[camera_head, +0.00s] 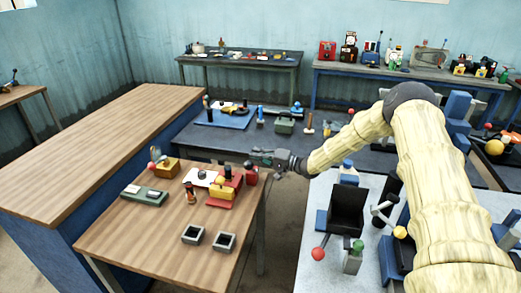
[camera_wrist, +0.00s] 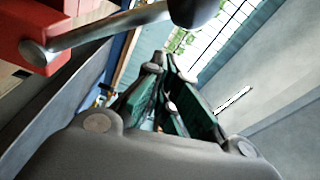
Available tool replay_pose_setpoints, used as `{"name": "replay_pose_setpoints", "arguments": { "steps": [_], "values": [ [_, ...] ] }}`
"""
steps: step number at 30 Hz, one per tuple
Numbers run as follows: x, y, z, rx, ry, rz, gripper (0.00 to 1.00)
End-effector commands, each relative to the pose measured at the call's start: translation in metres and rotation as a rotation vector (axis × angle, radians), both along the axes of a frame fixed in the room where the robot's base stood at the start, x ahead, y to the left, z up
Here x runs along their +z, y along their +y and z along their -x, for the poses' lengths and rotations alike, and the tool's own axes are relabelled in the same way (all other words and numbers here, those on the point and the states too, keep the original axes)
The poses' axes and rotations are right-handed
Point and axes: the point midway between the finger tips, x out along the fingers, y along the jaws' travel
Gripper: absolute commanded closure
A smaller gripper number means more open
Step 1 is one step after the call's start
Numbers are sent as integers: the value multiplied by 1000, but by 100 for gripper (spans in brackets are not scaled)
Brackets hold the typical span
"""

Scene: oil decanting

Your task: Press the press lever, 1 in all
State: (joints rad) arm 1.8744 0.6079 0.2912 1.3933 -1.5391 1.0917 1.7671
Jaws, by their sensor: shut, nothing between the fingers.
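A red press (camera_head: 225,188) with a yellow front part stands on the near wooden table, with dark knobs at its top. In the wrist view a red block (camera_wrist: 28,28) carries a metal lever bar (camera_wrist: 105,32) that ends in a dark rounded knob (camera_wrist: 192,8). This looks like the press lever. My gripper (camera_head: 256,156) is shut and empty, just behind and above the press at the table's far right corner. In the wrist view its green fingers (camera_wrist: 165,85) lie below the lever bar; whether they touch it cannot be told.
Small items surround the press: a green box (camera_head: 143,195), a yellow block (camera_head: 166,168), an orange figure (camera_head: 190,193) and two dark square cups (camera_head: 192,234). A grey table (camera_head: 325,185) with a black bin (camera_head: 346,212) and red-knobbed levers stands right.

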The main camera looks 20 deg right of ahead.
Motion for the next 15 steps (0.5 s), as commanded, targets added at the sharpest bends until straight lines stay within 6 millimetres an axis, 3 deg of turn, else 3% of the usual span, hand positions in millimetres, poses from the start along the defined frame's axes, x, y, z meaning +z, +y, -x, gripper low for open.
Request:
{"name": "replay_pose_setpoints", "arguments": {
  "steps": [7,15],
  "values": [
    [0,7,17,0,-1,-1,100],
    [-3,9,22,0,-2,-1,100]
  ]
}}
